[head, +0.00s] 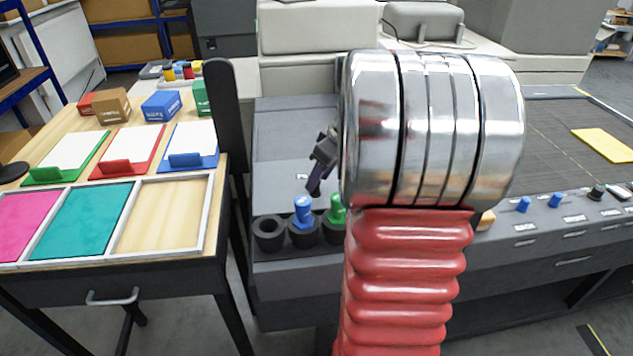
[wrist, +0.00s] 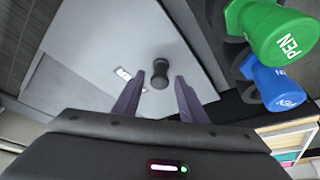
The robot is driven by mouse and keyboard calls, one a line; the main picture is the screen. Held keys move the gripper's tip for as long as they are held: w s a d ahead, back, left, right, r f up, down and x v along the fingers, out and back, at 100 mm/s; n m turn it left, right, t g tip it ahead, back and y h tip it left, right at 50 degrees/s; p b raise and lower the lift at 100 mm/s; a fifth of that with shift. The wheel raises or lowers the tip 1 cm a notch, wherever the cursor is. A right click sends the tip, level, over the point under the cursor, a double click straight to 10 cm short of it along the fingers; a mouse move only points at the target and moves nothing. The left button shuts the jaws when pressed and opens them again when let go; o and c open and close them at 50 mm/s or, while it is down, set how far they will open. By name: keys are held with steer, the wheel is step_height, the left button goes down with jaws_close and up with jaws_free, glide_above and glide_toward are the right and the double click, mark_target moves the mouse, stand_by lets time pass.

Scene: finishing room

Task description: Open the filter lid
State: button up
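The filter lid appears to be the pale grey panel (wrist: 85,62) with a small white label in the wrist view. A black knob (wrist: 160,74) stands on it. My gripper (wrist: 157,88) is open, with its two purple fingers on either side of the knob in the picture and nothing between them that I can see held. I cannot tell how far the knob is below the fingertips. In the head view my gripper (head: 316,186) points down over the grey machine top (head: 285,135). The knob is hidden there, probably by my gripper or arm. The panel looks shut.
A blue PEN-marked piece (head: 303,210) and a green one (head: 337,212) stand in black round holders (head: 268,234) close to my gripper. A dark upright post (head: 227,125) stands at left, beside the wooden table (head: 165,105) with trays and boxes.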

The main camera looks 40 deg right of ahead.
steer(key=shift+x, duration=1.25)
steer(key=shift+c, duration=0.4)
jaws_close()
steer(key=shift+a, duration=0.15)
